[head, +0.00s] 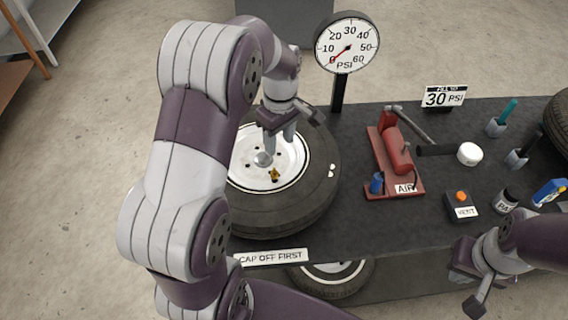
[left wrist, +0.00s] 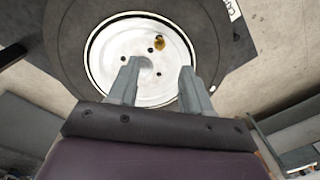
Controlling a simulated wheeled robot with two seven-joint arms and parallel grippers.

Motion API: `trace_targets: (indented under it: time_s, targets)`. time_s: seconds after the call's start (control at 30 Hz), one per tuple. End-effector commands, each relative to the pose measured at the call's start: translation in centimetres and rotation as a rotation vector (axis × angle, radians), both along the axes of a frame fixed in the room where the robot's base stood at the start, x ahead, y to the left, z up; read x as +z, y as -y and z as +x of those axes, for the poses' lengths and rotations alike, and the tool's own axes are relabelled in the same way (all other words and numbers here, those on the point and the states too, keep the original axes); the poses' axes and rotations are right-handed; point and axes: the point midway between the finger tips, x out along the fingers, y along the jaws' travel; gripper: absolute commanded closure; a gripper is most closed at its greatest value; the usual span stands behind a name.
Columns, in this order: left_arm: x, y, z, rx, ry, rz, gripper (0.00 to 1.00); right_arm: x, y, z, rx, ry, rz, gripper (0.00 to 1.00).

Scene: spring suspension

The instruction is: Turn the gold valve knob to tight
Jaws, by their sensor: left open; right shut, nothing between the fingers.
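The small gold valve knob (head: 274,174) stands on the white wheel disc (head: 290,152) of a black tyre (head: 285,215) lying flat on the bench. My right gripper (head: 470,288) is shut and empty at the bench's front right, far from the wheel.
A round gauge (head: 347,45) on a post reads near 0 PSI. A red air pump (head: 393,150) stands right of the tyre. A "CAP OFF FIRST" sign (head: 272,257) is at the front edge.

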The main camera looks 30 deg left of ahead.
Motion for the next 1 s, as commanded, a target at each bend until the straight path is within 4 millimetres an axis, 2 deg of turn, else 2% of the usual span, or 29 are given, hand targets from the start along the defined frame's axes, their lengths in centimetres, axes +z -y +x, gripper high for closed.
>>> trace_targets:
  time_s: [0.17,0.6,0.8,1.0]
  targets:
    - [-0.7,-1.0,0.9,0.134,-0.015,0.006,0.51,0.6,0.0,0.0,0.000,0.000,0.000,1.00]
    - [-10.6,-1.1,0.3,0.133,-0.013,0.005,0.51,3.2,0.0,0.0,0.000,0.000,0.000,1.00]
    - [-12.4,-1.1,0.3,0.132,-0.010,0.006,0.51,3.5,0.0,0.0,0.000,0.000,0.000,1.00]
    - [-12.5,-1.1,0.4,0.132,-0.009,0.006,0.51,3.4,0.0,0.0,0.000,0.000,0.000,1.00]
